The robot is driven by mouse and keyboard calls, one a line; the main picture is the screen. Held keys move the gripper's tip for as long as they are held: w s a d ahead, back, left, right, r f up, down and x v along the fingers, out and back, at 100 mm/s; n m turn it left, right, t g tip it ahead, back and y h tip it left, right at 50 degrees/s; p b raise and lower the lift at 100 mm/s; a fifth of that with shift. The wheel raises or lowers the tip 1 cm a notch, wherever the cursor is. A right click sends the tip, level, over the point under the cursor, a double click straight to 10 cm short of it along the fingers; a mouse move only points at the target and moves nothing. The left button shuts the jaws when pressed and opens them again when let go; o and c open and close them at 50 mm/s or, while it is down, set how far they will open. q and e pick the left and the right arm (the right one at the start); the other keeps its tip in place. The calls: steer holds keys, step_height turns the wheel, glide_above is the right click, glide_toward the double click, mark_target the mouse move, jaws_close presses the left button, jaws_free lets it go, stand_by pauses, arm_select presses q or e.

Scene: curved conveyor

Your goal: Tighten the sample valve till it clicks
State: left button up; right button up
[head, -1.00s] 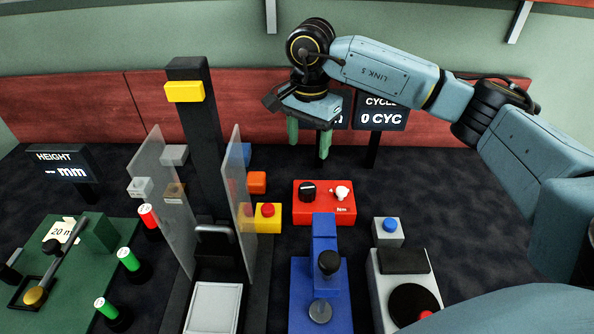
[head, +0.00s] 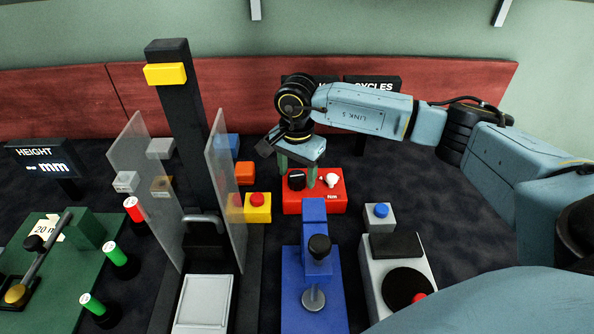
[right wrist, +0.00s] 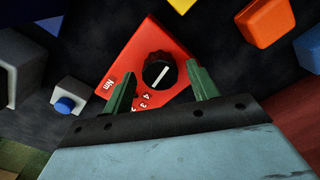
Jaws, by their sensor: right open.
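A red box (head: 325,197) marked "Nm" carries a black dial knob (head: 297,181) with a pointer line and a small white knob (head: 331,180). My right gripper (head: 297,172) is open and empty, pointing down at the red box. In the right wrist view, the dial knob (right wrist: 159,70) lies ahead between the two green fingers (right wrist: 162,90), with free space on both sides; numbers show beside it. I cannot tell whether the fingers touch the box. A blue stand (head: 316,235) with a black knob and a silver disc is in front of it. No part is labelled as a sample valve.
A grey unit (head: 383,267) with a black disc and a blue-button box (head: 379,216) stand at right. Left of the red box are a yellow box (head: 258,212) with a red button, an orange block (head: 244,173) and clear shields (head: 227,190) beside a black column.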

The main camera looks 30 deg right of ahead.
steer(key=shift+c, duration=0.3)
steer(key=c, duration=0.9)
steer(key=shift+m, duration=0.6)
steer(key=shift+c, duration=0.2)
steer(key=shift+m+p, duration=0.35)
steer(key=shift+m, duration=1.05)
arm_select(q)
steer(key=shift+s+d+f, duration=0.1)
steer(key=shift+s+f, duration=0.25)
steer(key=shift+s, duration=0.35)
arm_select(e)
steer(key=o, duration=1)
steer(key=shift+r, duration=0.1)
